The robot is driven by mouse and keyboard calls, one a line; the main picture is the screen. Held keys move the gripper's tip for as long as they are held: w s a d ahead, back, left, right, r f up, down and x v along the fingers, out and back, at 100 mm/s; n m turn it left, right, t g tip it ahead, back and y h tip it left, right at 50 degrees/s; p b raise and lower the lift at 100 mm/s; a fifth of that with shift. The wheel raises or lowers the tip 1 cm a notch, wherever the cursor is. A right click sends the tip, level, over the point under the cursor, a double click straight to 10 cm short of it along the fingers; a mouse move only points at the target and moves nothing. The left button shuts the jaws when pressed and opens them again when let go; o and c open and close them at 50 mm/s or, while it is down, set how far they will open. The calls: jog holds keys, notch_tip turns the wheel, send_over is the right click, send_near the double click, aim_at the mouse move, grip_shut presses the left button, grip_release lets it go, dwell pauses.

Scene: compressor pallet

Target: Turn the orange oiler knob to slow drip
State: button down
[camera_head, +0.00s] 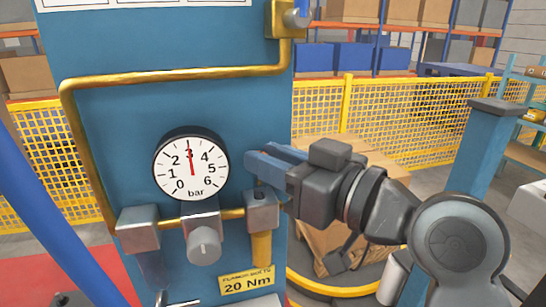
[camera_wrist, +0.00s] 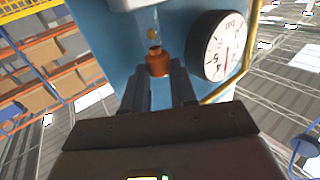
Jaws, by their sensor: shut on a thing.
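The orange oiler knob (camera_wrist: 158,64) shows in the wrist view between the two dark fingers of my gripper (camera_wrist: 159,84), which is shut on it. In the head view my gripper (camera_head: 262,168) reaches in from the right to the blue panel, just above a grey block, and the knob is hidden by the fingers. In the wrist view a clear part with a small amber drop (camera_wrist: 153,35) shows beyond the knob. I cannot tell which setting the knob is at.
A pressure gauge (camera_head: 190,165) reads about 3 bar, close left of my gripper. Below it are a grey knob (camera_head: 204,246) and a brass pipe. A yellow "20 Nm" label (camera_head: 247,283) sits lower. A blue post (camera_head: 478,150) and yellow fence (camera_head: 420,117) stand right.

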jog(key=shift+s+a+m+t+h+p, duration=0.15)
jog(key=shift+a+m+t+h+p, duration=0.15)
jog(key=shift+m+t+h, duration=1.2)
jog(key=shift+s+a+m+t+h+p, duration=0.2)
jog(key=shift+m+t+h, duration=0.35)
jog(key=shift+m+h, duration=1.05)
jog(key=shift+s+a+m+t+h+p, duration=0.1)
jog(key=shift+a+m+t+h+p, duration=0.25)
jog(key=shift+m+t+h, duration=1.25)
jog(key=shift+n+g+h, duration=0.4)
jog(key=shift+g+h, duration=0.15)
jog(key=shift+h, duration=0.55)
jog(key=c, duration=1.2)
grip_release()
jog(key=shift+o, duration=0.2)
jog(key=s+d+b, duration=0.1)
jog(key=s+b, duration=0.1)
jog(key=s, duration=0.5)
jog(key=shift+s, duration=0.4)
